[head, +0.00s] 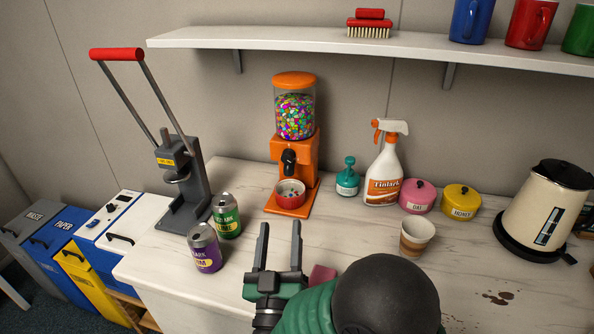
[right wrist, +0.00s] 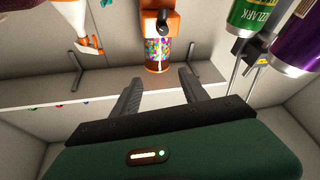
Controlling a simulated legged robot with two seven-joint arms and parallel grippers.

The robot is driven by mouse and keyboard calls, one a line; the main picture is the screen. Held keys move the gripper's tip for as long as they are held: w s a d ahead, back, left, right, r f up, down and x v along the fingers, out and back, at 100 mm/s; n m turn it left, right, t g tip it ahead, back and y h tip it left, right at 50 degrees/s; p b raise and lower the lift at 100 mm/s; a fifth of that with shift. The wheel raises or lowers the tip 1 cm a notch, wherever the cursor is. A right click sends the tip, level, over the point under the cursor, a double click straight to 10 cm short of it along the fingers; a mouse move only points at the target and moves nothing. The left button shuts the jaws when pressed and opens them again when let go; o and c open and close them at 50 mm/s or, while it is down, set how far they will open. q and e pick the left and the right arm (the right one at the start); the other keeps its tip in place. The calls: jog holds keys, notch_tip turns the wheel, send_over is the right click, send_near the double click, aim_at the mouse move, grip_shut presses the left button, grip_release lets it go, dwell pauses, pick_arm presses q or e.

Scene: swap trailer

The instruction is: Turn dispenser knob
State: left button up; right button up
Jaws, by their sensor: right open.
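The orange candy dispenser (head: 293,140) stands at the back of the counter against the wall, its clear jar full of coloured candies. Its black knob (head: 289,160) is on the front, above a red bowl (head: 289,194) with a few candies in it. In the right wrist view, which is upside down, the knob (right wrist: 163,22) shows beyond the fingers. My right gripper (head: 279,232) is open and empty over the counter, in front of the dispenser and apart from it. My left gripper is not in view.
A green can (head: 227,215) and a purple can (head: 204,247) stand left of my right gripper. A can crusher (head: 183,185) is behind them. A spray bottle (head: 386,165), teal pump bottle (head: 347,177) and paper cup (head: 416,237) stand to the right. A shelf (head: 380,50) hangs above.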

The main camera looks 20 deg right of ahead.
jog(key=w+a, duration=0.2)
send_near(287, 161)
jog(key=d+r, duration=0.1)
jog(key=r, duration=0.1)
jog(key=shift+h, duration=0.3)
jog(key=w, duration=0.2)
jog(key=w+d, duration=0.1)
jog(key=w, duration=0.2)
jog(key=w+r, duration=0.1)
jog(key=w, duration=0.1)
jog(key=shift+w+d, duration=0.15)
jog(key=shift+w, duration=0.05)
jog(key=shift+d, duration=0.65)
jog(key=shift+a, duration=0.45)
jog(key=c, duration=1.1)
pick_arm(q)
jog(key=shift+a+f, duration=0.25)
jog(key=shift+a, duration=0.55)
pick_arm(e)
jog(key=shift+d, duration=0.15)
grip_shut()
